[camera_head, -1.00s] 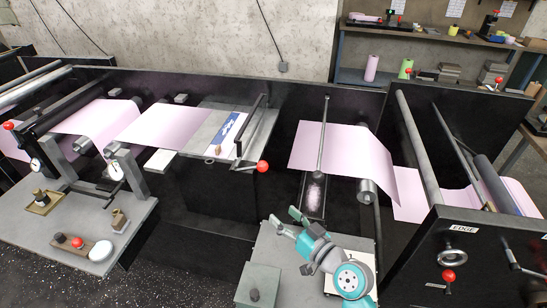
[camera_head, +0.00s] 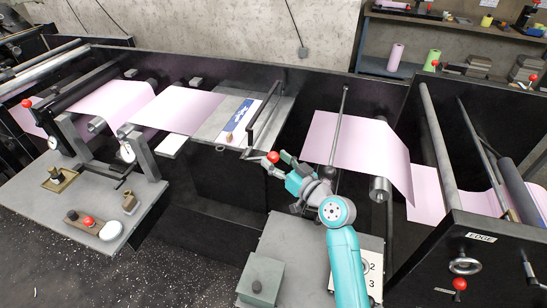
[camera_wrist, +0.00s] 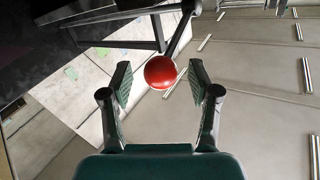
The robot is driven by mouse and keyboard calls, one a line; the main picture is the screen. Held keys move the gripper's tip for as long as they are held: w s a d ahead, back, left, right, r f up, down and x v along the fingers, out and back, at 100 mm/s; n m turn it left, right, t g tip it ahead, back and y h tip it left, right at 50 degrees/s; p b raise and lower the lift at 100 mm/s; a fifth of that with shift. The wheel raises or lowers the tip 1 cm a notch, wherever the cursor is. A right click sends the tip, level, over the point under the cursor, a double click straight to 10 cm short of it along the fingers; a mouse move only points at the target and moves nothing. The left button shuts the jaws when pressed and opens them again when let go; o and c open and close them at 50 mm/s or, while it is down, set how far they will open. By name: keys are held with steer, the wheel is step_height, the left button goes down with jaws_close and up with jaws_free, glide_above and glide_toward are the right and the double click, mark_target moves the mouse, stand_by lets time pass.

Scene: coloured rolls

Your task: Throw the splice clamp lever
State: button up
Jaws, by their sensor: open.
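The splice clamp lever ends in a red ball knob (camera_head: 273,157) at the front right corner of the splice table (camera_head: 215,125). A dark clamp bar (camera_head: 262,118) stands above the table's right side. In the wrist view the red knob (camera_wrist: 160,72) sits between the tips of my open fingers, with a gap visible on each side. The lever's dark arm (camera_wrist: 180,30) runs up from the knob. My gripper (camera_head: 281,162) is open at the knob in the head view; its fingers partly overlap there. Whether a finger touches the knob cannot be told.
Pink web (camera_head: 355,145) runs over rollers on both sides of the splice table. A side table with several small tools (camera_head: 95,225) stands at the left front. A grey box (camera_head: 260,280) sits near my arm. Another red knob (camera_head: 460,284) is on the right panel.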

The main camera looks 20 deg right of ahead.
steer(key=shift+x, duration=0.85)
steer(key=shift+c, duration=0.2)
jaws_close()
steer(key=shift+r, duration=0.15)
